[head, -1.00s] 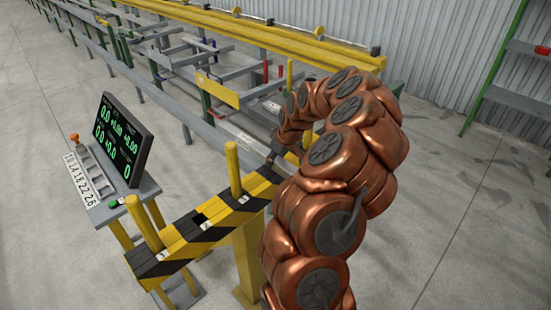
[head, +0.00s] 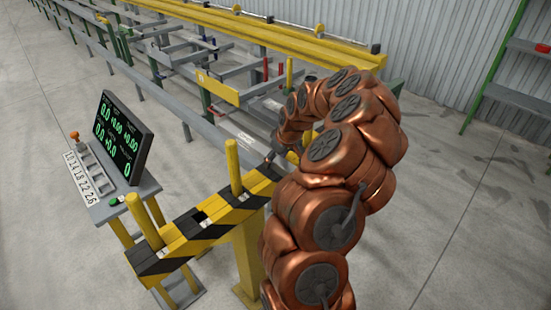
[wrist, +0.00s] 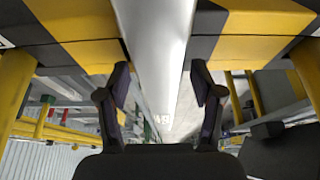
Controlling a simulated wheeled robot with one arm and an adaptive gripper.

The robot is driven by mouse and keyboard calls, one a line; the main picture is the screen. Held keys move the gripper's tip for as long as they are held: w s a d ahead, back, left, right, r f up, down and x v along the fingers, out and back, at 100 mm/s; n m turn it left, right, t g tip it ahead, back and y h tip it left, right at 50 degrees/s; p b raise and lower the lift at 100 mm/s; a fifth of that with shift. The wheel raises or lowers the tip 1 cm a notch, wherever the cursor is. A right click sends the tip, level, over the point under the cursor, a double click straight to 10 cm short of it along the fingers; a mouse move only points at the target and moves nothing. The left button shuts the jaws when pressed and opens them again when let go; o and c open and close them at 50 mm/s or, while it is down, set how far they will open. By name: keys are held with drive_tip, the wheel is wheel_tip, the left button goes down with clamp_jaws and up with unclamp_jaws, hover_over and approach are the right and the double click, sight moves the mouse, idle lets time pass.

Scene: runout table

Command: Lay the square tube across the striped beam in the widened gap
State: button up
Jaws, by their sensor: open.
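I cannot tell whether tube and beam touch. My gripper (wrist: 162,90) is open, one finger on each side of the tube, with visible room beside it. In the head view the striped beam (head: 180,243) runs diagonally, and my gripper (head: 272,157) is at its far right end, partly hidden by my arm.
Yellow posts (head: 234,168) rise beside the beam. A dark display (head: 121,137) with green figures stands on a small stand at left, by a strip of numbered slots (head: 88,178). The long runout table (head: 180,95) with grey rails lies behind.

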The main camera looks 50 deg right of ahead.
drive_tip(key=b+v, duration=0.2)
drive_tip(key=v, duration=0.8)
drive_tip(key=shift+d+r+b, duration=0.1)
drive_tip(key=shift+r+b, duration=0.25)
drive_tip(key=shift+r, duration=0.05)
drive_tip(key=shift+s+r, duration=0.35)
drive_tip(key=shift+r, duration=0.3)
drive_tip(key=s+a+r+n+g+y, duration=0.1)
drive_tip(key=s+a+r, duration=0.1)
drive_tip(key=a, duration=1.1)
drive_tip(key=s+a+r+n+g, duration=0.2)
drive_tip(key=a+r, duration=0.1)
drive_tip(key=a, duration=1.1)
drive_tip(key=s+a+f+m+g, duration=0.1)
drive_tip(key=s+a, duration=0.4)
drive_tip(key=s, duration=0.5)
drive_tip(key=s+a+f+m+g, duration=0.1)
drive_tip(key=s+a+f, duration=0.3)
drive_tip(key=s, duration=0.7)
drive_tip(key=shift+s+a+m+g+h, duration=0.3)
drive_tip(key=shift+a+m+g+h, duration=0.1)
drive_tip(key=shift+a+g, duration=0.35)
drive_tip(key=shift+r, duration=0.1)
wheel_tip(320, 180, up, 4)
drive_tip(key=p, duration=0.4)
drive_tip(key=shift+r, duration=0.1)
